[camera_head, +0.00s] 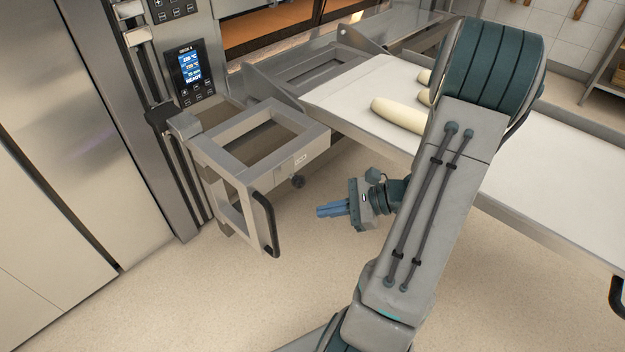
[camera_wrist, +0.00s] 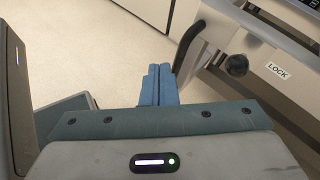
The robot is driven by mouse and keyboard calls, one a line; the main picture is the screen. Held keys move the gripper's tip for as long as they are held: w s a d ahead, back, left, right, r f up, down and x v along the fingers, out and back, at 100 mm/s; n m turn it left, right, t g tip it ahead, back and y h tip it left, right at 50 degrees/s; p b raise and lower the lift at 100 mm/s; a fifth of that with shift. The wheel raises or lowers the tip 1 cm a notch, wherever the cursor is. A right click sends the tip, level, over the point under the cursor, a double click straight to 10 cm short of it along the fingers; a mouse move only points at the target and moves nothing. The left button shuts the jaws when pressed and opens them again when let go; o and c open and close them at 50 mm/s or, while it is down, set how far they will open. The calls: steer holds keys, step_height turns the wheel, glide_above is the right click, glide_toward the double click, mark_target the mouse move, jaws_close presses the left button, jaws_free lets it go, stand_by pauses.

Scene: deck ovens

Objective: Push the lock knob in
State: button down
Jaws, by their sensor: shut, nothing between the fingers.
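The lock knob (camera_wrist: 236,65) is a small dark round knob on the grey metal frame, beside a white LOCK label (camera_wrist: 277,70) in the wrist view. In the head view the knob (camera_head: 298,181) shows low on the side of the frame (camera_head: 240,145), under a small label. My gripper (camera_head: 320,211) has blue fingers, shut and empty. In the head view it is to the right of and a little below the knob, apart from it. In the wrist view the fingertips (camera_wrist: 159,70) point past the left of the knob. How far the knob stands out is hard to tell.
A black curved handle (camera_head: 266,224) is on the frame's front, left of my gripper. A white loading belt (camera_head: 370,90) with pale dough loaves (camera_head: 397,116) is behind my arm. Open floor lies below.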

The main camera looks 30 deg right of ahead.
mark_target(305, 183)
steer(key=d+f+m+t+h, duration=0.2)
steer(key=d+m+t+h, duration=0.1)
steer(key=d+m+t, duration=0.6)
steer(key=w+a+f, duration=0.1)
steer(key=w+a, duration=0.1)
steer(key=w, duration=0.2)
steer(key=w+a+g+b, duration=0.1)
steer(key=w+a, duration=0.1)
steer(key=w, duration=0.1)
steer(key=w+a+f+n+g+b, duration=0.1)
steer(key=w+a, duration=0.1)
steer(key=w, duration=0.2)
steer(key=shift+w+a+f, duration=0.3)
steer(key=shift+w, duration=0.05)
steer(key=shift+d, duration=0.1)
